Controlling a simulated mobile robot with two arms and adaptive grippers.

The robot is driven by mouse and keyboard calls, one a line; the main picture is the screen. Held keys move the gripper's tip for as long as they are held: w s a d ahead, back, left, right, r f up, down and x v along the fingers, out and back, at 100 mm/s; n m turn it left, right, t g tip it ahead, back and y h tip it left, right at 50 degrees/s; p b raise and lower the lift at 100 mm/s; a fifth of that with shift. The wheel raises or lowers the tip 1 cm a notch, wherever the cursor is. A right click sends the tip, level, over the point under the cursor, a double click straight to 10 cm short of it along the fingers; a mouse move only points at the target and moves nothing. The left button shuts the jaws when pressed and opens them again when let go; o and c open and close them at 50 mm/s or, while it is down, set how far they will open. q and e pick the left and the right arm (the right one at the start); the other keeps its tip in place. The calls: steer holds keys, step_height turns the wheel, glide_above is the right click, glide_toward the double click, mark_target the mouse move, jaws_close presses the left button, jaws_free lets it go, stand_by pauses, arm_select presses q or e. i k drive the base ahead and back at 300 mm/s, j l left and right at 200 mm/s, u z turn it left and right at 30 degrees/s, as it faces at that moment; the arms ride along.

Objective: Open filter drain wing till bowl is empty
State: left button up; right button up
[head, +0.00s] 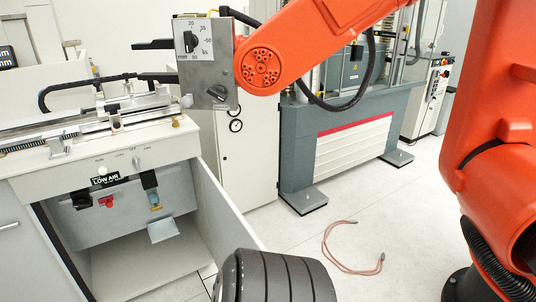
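Inside the open cabinet, a small filter unit with a dark top hangs on the grey panel, with a clear bowl (154,197) below it showing yellowish and blue. The bowl is very small in the head view. I cannot make out the drain wing or the liquid level. A light grey tray-like plate (163,229) sits below the bowl. Neither of my grippers can be identified in the head view.
A red fitting (106,201) sits left of the bowl. The cabinet door (226,205) stands open on the right. An orange industrial arm (325,30) with a grey dial box reaches over the bench. A reddish hose (345,268) lies on the floor.

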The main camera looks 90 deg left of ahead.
mark_target(156, 207)
steer(key=k+j+z, duration=0.15)
steer(key=k+z, duration=0.15)
steer(key=k, duration=0.15)
steer(key=k+z, duration=0.35)
steer(key=k, duration=0.1)
